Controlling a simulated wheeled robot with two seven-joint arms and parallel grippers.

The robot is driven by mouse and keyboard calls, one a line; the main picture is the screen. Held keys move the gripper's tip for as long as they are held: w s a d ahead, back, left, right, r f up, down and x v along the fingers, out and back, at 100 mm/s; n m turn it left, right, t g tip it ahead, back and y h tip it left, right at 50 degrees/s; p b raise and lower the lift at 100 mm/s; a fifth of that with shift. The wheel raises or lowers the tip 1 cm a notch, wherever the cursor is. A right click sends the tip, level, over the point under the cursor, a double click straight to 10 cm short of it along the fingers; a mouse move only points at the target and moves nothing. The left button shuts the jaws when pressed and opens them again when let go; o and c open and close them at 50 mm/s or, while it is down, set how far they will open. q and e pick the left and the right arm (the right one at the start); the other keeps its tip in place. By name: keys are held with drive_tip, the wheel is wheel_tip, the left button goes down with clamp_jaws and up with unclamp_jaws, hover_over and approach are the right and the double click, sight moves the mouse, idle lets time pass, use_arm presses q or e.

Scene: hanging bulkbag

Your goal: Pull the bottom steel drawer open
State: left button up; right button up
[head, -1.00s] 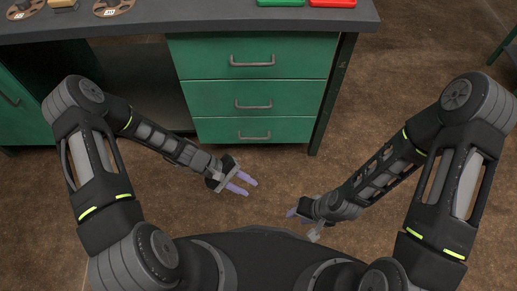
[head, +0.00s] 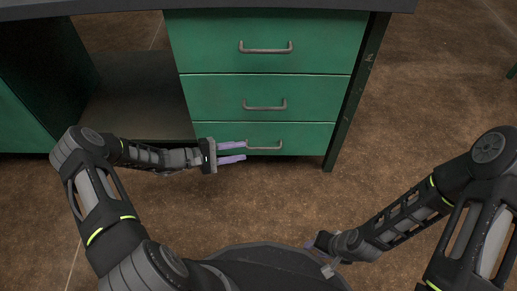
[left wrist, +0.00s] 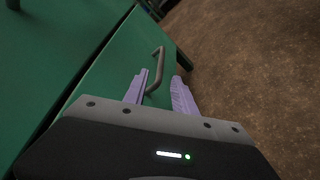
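The bottom steel drawer (head: 312,138) is a green front at the base of the workbench, closed flush with the drawers above. Its grey bar handle (head: 265,147) also shows in the left wrist view (left wrist: 156,68). My left gripper (head: 245,151) is open, its two purple fingers pointing right at the handle's left end. In the left wrist view the handle's near end lies between the fingertips; I cannot tell whether they touch it. My right gripper (head: 318,256) is low and far from the drawers; its fingers are too small and partly hidden to judge.
Two more green drawers, the middle (head: 315,97) and the top (head: 330,30), are closed above it. A dark bench leg (head: 355,95) stands to the right, and an open shelf bay (head: 135,90) to the left. The brown floor (head: 290,205) in front is clear.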

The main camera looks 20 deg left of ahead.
sight(256, 149)
use_arm(q)
drive_tip(key=b+x, duration=0.2)
drive_tip(key=x, duration=0.4)
drive_tip(key=shift+w+d+f, duration=0.15)
drive_tip(key=shift+d+f, duration=0.05)
drive_tip(key=shift+d, duration=0.15)
drive_tip(key=shift+w+d, duration=0.25)
drive_tip(key=shift+d, duration=0.05)
drive_tip(key=shift+c, duration=0.2)
clamp_jaws()
idle(0.6)
